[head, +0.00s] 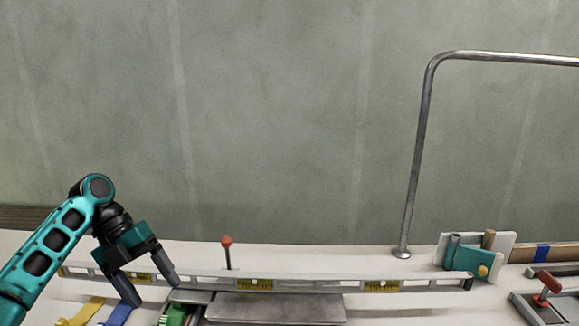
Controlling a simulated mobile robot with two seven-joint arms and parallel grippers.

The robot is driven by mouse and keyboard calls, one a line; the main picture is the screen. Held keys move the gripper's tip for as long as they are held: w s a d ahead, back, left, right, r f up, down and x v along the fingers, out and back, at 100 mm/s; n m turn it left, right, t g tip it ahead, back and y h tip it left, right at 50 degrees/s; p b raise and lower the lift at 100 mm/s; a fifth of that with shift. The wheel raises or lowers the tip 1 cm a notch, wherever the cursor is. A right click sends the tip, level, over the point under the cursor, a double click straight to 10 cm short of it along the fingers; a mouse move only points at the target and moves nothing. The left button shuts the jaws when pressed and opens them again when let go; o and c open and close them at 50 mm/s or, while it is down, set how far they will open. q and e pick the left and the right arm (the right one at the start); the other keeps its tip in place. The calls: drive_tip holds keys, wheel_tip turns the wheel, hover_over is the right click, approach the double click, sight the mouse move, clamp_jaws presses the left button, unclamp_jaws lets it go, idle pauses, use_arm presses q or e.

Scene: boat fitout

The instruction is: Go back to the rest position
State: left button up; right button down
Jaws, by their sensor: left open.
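My left gripper (152,291) comes in from the left on a teal arm. Its two dark fingers point down and are spread apart, with nothing seen between them. It is in front of the left part of a long spirit level (315,285) lying along the white surface. I cannot tell whether the fingers touch the level. My right gripper is not in the head view.
A red-knobbed lever (227,250) stands behind the level. A bent metal rail (418,160) rises at the right. A white board with teal parts (472,256) and a red-handled clamp (547,285) are at the right. Yellow (82,312) and blue (116,314) strips lie at front left.

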use_arm(q)
drive_tip(key=s+d+f+n+t+y, duration=0.1)
drive_tip(key=s+d+f+n+t, duration=0.25)
drive_tip(key=f+n, duration=0.55)
drive_tip(key=s+d+f+n+t, duration=0.2)
drive_tip(key=d+f+n, duration=0.3)
drive_tip(key=f, duration=0.9)
drive_tip(key=s+n+t+y, duration=0.2)
drive_tip(key=s+n+t, duration=0.5)
drive_tip(key=s+n, duration=0.8)
drive_tip(key=shift+a+n, duration=0.25)
drive_tip(key=shift+n, duration=0.75)
